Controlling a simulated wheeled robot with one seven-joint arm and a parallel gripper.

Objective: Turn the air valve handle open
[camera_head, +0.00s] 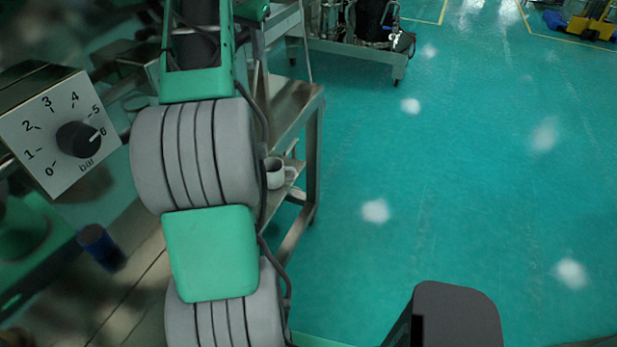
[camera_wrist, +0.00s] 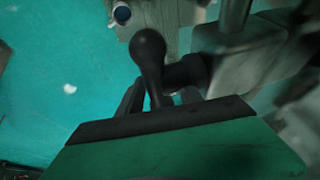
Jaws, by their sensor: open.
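In the wrist view, a black lever handle with a rounded knob end (camera_wrist: 150,60), which looks like the air valve handle, stands up in front of my gripper. A short dark stem (camera_wrist: 187,72) joins it to a grey metal body on the right. My gripper (camera_wrist: 160,98) is open, with one dark finger on each side of the lever's lower shaft. I cannot tell whether either finger touches it. In the head view my arm fills the middle; I cannot make out the gripper or the handle there.
In the head view, a dial box marked in bar (camera_head: 50,125) with a black knob stands at the left. A metal table (camera_head: 290,105) with a mug (camera_head: 275,173) on its lower shelf is behind my arm. A cart (camera_head: 350,55) stands farther back.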

